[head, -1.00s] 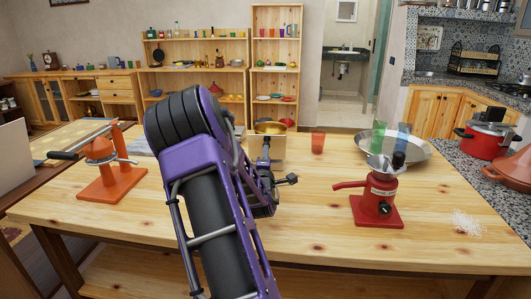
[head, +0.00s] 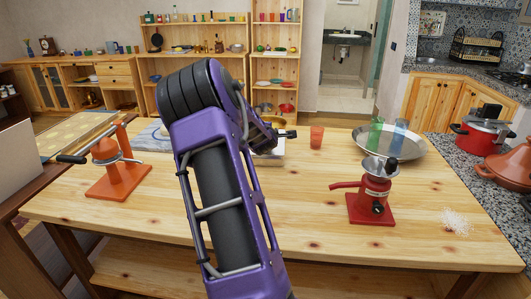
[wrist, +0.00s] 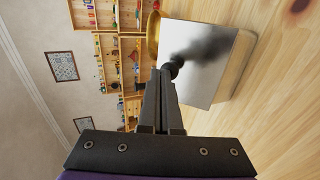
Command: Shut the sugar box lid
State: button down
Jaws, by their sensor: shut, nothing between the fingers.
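The sugar box shows in the wrist view (wrist: 236,75) as a wooden box with a smooth, shiny silver-grey face (wrist: 200,85), which I take for its lid. A dark smear, like my gripper's reflection, lies on that face. My gripper (wrist: 172,70) is shut and empty, its tips at the edge of the face, touching or nearly so. I cannot tell whether the lid lies fully flat. In the head view my purple arm hides most of the box; only a pale part (head: 274,154) shows beside it.
A golden bowl (wrist: 153,35) stands close behind the box and also shows in the head view (head: 274,121). An orange cup (head: 316,137), a wide metal pan (head: 408,150) and a red grinder (head: 371,200) stand to the right. An orange press (head: 113,170) is at left.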

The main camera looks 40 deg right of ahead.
jog(key=shift+w+d+r, duration=0.15)
jog(key=shift+w+d, duration=0.1)
jog(key=shift+d, duration=0.1)
jog(key=shift+w+d+g+y+p, duration=0.3)
jog(key=shift+d+g+y+p, duration=0.05)
jog(key=shift+d+g+y, duration=0.15)
jog(key=shift+w+f, duration=0.2)
jog(key=shift+w+d+f, duration=0.25)
jog(key=shift+w+d, duration=0.2)
jog(key=shift+b+x, duration=0.55)
jog(key=shift+x, duration=1.8)
jog(key=shift+a+f, duration=0.1)
jog(key=shift+f, duration=0.1)
